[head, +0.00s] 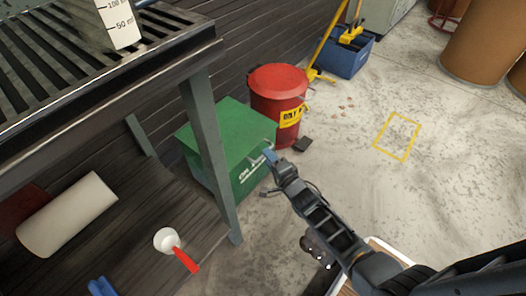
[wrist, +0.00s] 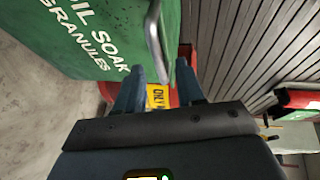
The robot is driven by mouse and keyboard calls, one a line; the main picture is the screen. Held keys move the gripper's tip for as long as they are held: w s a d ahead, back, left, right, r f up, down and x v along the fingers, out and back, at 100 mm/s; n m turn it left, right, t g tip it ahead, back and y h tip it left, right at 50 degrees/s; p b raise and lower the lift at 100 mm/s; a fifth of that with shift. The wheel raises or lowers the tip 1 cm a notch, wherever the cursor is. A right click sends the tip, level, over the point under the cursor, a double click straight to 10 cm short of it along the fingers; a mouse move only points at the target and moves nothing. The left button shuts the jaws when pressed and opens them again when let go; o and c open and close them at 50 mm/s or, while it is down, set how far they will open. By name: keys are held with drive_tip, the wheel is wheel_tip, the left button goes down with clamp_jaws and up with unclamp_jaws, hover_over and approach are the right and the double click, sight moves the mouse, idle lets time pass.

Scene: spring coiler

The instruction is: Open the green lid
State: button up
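The green bin (head: 250,172) stands on the floor by the wall with its flat green lid (head: 225,128) down. Its front, lettered "OIL SOAK GRANULES", fills the upper left of the wrist view (wrist: 85,35). A bent grey handle (wrist: 154,40) is at the lid's front edge. My gripper (head: 269,154) is at the bin's front right upper edge. In the wrist view its two fingers (wrist: 158,88) are spread apart, with the handle's lower end between them. I cannot tell whether either finger touches the handle.
A red drum (head: 278,95) with a yellow label stands right behind the bin. A dark metal bench (head: 120,75) with a grey leg (head: 210,150) is close on the left. A blue bucket (head: 347,57) is at the back. Open floor lies to the right.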

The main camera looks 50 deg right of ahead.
drive_tip(key=b+x, duration=0.2)
drive_tip(key=x, duration=0.2)
drive_tip(key=shift+f, duration=0.2)
drive_tip(key=shift+w+d, duration=0.25)
drive_tip(key=shift+w, duration=0.45)
drive_tip(key=shift+c, duration=0.2)
drive_tip(key=c, duration=0.6)
drive_tip(key=shift+f, duration=0.1)
clamp_jaws()
drive_tip(key=shift+s, duration=0.1)
